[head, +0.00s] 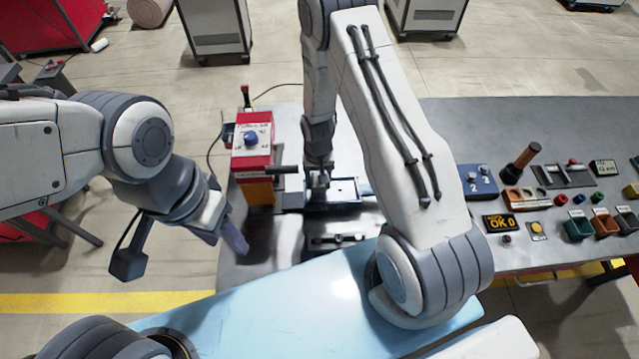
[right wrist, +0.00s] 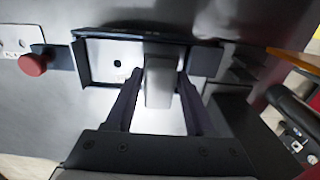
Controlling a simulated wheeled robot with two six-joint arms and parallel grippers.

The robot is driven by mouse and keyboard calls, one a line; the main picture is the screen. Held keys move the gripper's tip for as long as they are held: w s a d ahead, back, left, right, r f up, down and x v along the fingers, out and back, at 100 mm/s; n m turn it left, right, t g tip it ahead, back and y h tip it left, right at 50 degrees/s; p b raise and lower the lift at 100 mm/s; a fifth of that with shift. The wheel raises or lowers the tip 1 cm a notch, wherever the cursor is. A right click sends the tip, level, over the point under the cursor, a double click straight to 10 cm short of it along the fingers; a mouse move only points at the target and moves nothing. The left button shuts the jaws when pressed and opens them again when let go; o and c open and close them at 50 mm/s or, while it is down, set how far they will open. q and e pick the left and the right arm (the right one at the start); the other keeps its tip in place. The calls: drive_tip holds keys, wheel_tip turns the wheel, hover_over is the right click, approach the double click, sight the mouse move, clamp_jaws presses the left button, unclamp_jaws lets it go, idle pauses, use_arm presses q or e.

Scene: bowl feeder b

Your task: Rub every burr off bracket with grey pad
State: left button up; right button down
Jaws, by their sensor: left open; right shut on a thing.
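The bracket appears as a pale plate (head: 346,188) with a small dark hole, set in a dark fixture on the bench. It shows larger in the right wrist view (right wrist: 104,62). My right gripper (head: 318,188) is over the plate's left part in the head view. In the right wrist view its dark fingers (right wrist: 160,88) are shut on a grey block, the grey pad (right wrist: 159,82). The pad lies over the plate; I cannot tell whether it touches. No burrs can be made out; the pad and fingers hide part of the plate.
A red box with a blue knob (head: 252,140) stands left of the fixture. A red-knobbed clamp (right wrist: 33,65) is beside the fixture. A slotted dark block (head: 338,240) lies in front. Right of my arm are a blue numbered box (head: 479,180), an OK display (head: 500,222) and several coloured bins.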

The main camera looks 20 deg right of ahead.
drive_tip(key=shift+d+r+p, duration=0.1)
drive_tip(key=shift+r+p, duration=0.35)
drive_tip(key=shift+r, duration=0.35)
drive_tip(key=shift+r+p, duration=1.3)
drive_tip(key=shift+r, duration=0.6)
wheel_tip(320, 180, up, 6)
drive_tip(key=p, duration=0.4)
drive_tip(key=s+f+n+b, duration=0.1)
drive_tip(key=f+b, duration=0.2)
drive_tip(key=b, duration=0.2)
drive_tip(key=s+f+n+b, duration=0.1)
drive_tip(key=f+b, duration=0.3)
drive_tip(key=b, duration=0.2)
drive_tip(key=s+f+n+b, duration=0.1)
drive_tip(key=f+b, duration=0.3)
drive_tip(key=b, duration=0.2)
drive_tip(key=shift+s+d+f, duration=0.15)
drive_tip(key=shift+s+f, duration=0.05)
drive_tip(key=shift+s, duration=0.1)
drive_tip(key=shift+s+f+b, duration=0.2)
drive_tip(key=shift+f+b, duration=0.05)
drive_tip(key=shift+b, duration=0.4)
